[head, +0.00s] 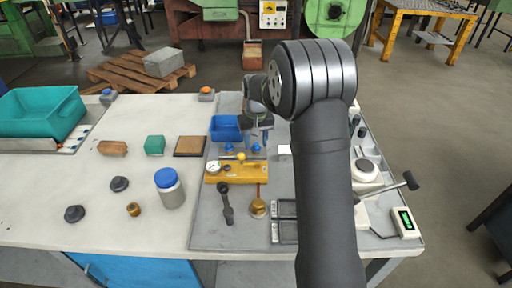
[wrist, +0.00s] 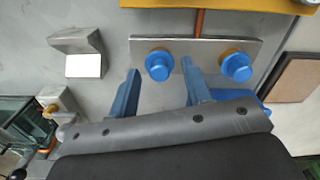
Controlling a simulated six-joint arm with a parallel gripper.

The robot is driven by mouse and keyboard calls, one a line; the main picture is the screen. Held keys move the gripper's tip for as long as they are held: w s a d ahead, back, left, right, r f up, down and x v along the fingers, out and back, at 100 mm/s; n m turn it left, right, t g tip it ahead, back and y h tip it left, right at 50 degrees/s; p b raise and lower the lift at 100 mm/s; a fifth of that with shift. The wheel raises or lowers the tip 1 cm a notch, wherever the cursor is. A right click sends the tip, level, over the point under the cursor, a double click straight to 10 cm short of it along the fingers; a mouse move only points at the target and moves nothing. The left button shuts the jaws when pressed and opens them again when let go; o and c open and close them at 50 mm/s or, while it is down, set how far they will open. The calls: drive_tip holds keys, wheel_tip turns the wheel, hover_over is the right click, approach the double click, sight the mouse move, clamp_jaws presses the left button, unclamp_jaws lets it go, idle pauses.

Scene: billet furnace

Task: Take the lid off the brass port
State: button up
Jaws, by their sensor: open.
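Two round blue lids sit side by side on a grey metal plate (wrist: 200,45). The left lid in the wrist view (wrist: 159,67) has a darker, brownish collar partly showing behind it. The right lid in the wrist view (wrist: 237,68) has a brighter, brass-coloured collar showing at its edge. In the head view the lids are small, one at left (head: 228,148) and one at right (head: 256,148). My gripper (wrist: 160,70) is open and empty, with its blue fingers to either side of the wrist view's left lid. Contact cannot be told. In the head view my arm partly hides the gripper.
A yellow fixture with a gauge (head: 236,172) stands on the near side of the plate. A blue bin (head: 226,128) is behind it. A brown board (head: 190,146) and green block (head: 155,145) lie left. A grey bracket (wrist: 84,48) stands beside the plate.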

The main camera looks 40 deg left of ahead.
drive_tip(key=shift+c, duration=0.5)
clamp_jaws()
